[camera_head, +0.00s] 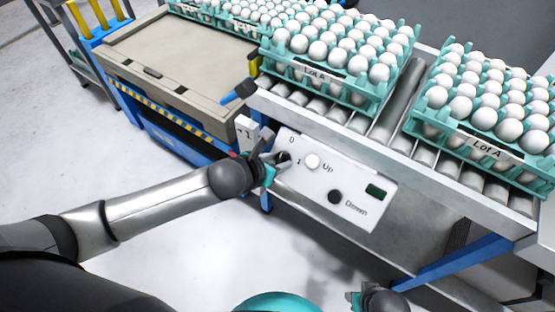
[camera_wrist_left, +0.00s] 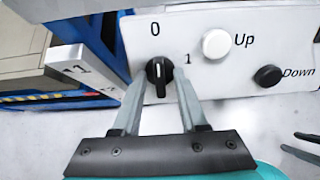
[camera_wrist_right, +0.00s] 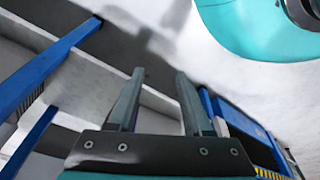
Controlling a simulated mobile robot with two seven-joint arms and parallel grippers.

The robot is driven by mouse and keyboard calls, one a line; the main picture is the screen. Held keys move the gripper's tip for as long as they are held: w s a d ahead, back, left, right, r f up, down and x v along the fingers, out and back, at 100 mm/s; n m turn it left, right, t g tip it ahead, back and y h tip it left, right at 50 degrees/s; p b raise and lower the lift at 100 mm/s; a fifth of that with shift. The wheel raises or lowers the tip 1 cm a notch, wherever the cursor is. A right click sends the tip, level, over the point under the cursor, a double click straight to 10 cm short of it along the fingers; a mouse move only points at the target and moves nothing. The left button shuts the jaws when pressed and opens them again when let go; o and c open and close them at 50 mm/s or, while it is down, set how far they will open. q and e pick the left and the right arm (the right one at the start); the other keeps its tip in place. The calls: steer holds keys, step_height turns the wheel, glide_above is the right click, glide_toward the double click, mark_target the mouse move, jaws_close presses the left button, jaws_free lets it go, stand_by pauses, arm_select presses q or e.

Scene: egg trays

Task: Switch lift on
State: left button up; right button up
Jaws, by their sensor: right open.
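The control panel (camera_head: 325,183) is a white plate on the side of the roller conveyor. Its black rotary knob (camera_wrist_left: 158,73) has marks 0 and 1; its grip stands upright in the left wrist view, its white line toward 0. My left gripper (camera_head: 277,158) is at the knob, its fingers apart, one on either side of it; it also shows in the left wrist view (camera_wrist_left: 162,92). Contact cannot be told. The white Up button (camera_wrist_left: 216,44) and black Down button (camera_wrist_left: 268,76) are to the right. My right gripper (camera_wrist_right: 157,80) is open and empty, low below the panel.
Teal egg trays labelled Lot A (camera_head: 318,72) stand on the rollers (camera_head: 420,152) above the panel. A beige-topped lift platform (camera_head: 175,60) with a blue frame is at the left. A blue strut (camera_head: 455,262) is near my right gripper.

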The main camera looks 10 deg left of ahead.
arm_select(q)
steer(key=shift+w+d, duration=0.1)
steer(key=c, duration=0.5)
